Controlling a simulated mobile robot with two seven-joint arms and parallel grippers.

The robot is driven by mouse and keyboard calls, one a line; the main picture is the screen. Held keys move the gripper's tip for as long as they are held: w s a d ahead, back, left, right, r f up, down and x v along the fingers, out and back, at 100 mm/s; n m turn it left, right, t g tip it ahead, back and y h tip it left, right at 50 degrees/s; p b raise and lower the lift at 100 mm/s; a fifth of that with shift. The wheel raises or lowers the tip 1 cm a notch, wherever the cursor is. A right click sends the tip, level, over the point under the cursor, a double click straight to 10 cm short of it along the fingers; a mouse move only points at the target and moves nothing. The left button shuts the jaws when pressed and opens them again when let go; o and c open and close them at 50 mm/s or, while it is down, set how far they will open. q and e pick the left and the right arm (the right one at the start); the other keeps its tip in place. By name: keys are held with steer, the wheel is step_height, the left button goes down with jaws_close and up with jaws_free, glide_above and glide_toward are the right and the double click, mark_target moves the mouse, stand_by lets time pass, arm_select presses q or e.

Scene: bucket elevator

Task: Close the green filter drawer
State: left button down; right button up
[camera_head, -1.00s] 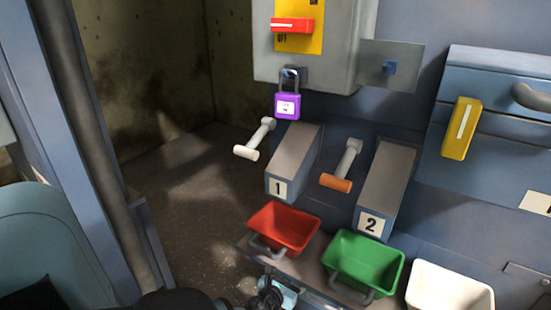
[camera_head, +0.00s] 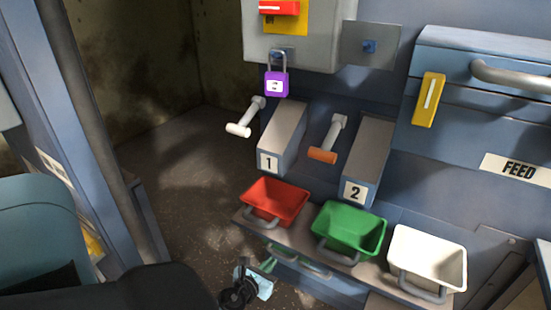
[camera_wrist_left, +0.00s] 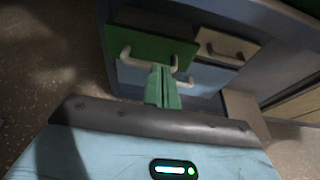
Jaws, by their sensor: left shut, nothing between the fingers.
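In the left wrist view the green filter drawer (camera_wrist_left: 148,46) shows as a green front with a pale bar handle (camera_wrist_left: 126,57). It seems to stand out from the grey drawer beside it; how far is hard to tell. My left gripper (camera_wrist_left: 164,84) has its green fingers together and empty, pointing at the drawer front and covering the middle of the handle. Whether they touch it is unclear. The green drawer front is mostly hidden there. My right gripper is out of view.
A shelf holds a red bin (camera_head: 275,200), a green bin (camera_head: 348,228) and a white bin (camera_head: 427,253) above the drawers. A grey drawer (camera_wrist_left: 222,46) sits beside the green one. A blue post (camera_head: 75,130) stands left. Floor (camera_head: 190,170) is open between.

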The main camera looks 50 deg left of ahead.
arm_select(q)
steer(key=v, duration=0.4)
steer(key=shift+s+d+r+p, duration=0.1)
steer(key=shift+s+p, duration=0.15)
steer(key=shift+p, duration=0.05)
steer(key=n+b, duration=0.3)
steer(key=n, duration=1.5)
glide_toward(294, 256)
steer(key=w, duration=0.5)
steer(key=w+a, duration=0.1)
steer(key=w, duration=0.1)
steer(key=shift+w+a, duration=0.15)
steer(key=shift+w, duration=0.1)
steer(key=shift+w+a, duration=0.2)
steer(key=shift+w, duration=0.35)
